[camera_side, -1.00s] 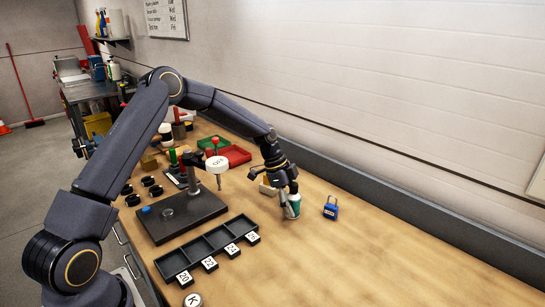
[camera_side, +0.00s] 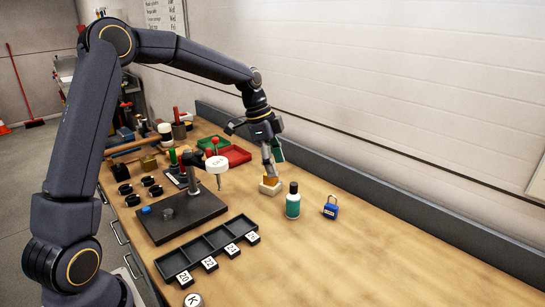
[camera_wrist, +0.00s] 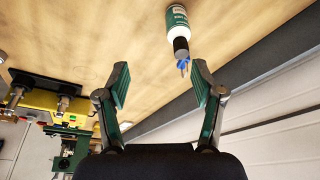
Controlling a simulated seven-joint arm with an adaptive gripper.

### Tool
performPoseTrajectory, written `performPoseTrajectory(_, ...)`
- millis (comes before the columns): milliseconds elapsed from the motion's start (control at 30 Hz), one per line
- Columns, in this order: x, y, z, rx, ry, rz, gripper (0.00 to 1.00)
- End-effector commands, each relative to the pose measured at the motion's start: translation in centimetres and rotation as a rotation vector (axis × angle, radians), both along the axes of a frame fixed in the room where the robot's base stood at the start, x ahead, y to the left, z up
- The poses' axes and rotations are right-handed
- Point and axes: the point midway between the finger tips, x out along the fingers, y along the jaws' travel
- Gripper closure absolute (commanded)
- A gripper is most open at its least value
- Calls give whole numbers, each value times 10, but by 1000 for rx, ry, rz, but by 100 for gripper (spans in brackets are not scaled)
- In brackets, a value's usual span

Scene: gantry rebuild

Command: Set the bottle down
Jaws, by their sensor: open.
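The bottle (camera_side: 293,201) is white and green with a black cap. It stands upright on the wooden bench in the side view, left of the blue padlock. In the wrist view the bottle (camera_wrist: 178,27) shows beyond the fingertips, its cap toward my gripper, with nothing of it between the fingers. My gripper (camera_side: 272,158) is above and behind the bottle in the side view, apart from it. In the wrist view my gripper (camera_wrist: 161,85) has its green-padded fingers spread wide and empty.
A blue padlock (camera_side: 330,208) stands close right of the bottle. A black divided tray (camera_side: 208,250) and a dark press base (camera_side: 180,213) lie to the left. The front right of the bench is clear.

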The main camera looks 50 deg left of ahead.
Motion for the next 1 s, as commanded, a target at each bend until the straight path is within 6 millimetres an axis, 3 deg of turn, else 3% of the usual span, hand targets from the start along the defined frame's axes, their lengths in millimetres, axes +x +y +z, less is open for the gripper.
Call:
performPoseTrajectory(100,-50,-24,41,99,-3,155,33)
performPoseTrajectory(233,-115,-39,74,146,-50,391,33)
performPoseTrajectory(367,-180,-46,89,105,-116,631,33)
performPoseTrajectory(500,-234,-49,86,5,-162,831,33)
performPoseTrajectory(700,-268,-50,74,-100,-175,970,33)
performPoseTrajectory(1000,-271,-50,72,-112,-173,987,33)
